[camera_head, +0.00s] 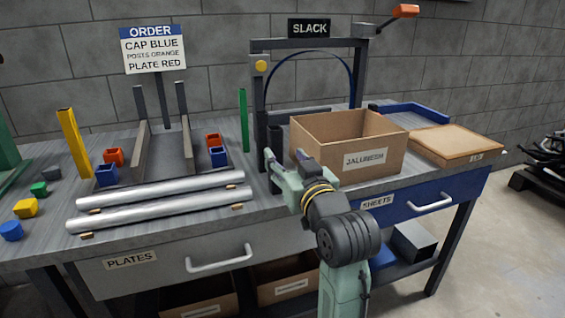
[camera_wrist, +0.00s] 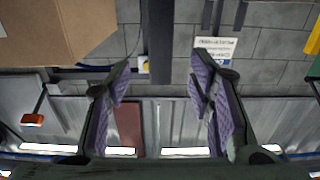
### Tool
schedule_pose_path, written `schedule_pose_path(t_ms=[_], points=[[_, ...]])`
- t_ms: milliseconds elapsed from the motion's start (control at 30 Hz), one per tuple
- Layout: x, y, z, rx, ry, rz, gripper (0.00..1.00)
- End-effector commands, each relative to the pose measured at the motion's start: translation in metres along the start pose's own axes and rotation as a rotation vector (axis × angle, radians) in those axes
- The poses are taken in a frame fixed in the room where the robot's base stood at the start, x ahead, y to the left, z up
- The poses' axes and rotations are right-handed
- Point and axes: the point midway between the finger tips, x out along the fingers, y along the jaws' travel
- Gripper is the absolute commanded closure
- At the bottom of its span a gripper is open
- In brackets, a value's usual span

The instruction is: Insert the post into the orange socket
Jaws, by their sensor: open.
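A tall yellow post (camera_head: 74,143) stands tilted at the left of the bench, and a thin green post (camera_head: 244,120) stands upright near the middle. Two orange sockets show: a left one (camera_head: 113,156) and a right one (camera_head: 213,139), each behind a blue socket. No post shows in either orange socket. My gripper (camera_head: 284,163) is in front of the cardboard box, to the right of the sockets and both posts. In the wrist view my gripper (camera_wrist: 160,90) has its purple-padded fingers wide apart, with nothing held between them.
The open cardboard box (camera_head: 345,145) stands close beside my gripper, with the dark SLACK frame (camera_head: 258,90) behind. Two silver rails (camera_head: 160,208) lie along the front. Blue, yellow, green and grey caps sit at far left. An order sign (camera_head: 153,48) stands behind.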

Motion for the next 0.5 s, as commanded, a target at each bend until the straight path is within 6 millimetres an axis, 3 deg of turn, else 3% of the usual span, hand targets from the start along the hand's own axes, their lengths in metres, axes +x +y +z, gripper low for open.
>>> schedule_pose_path(t_ms=[500], points=[[0.063,-0.001,0.0,0.0,0.001,-0.001,0.52]])
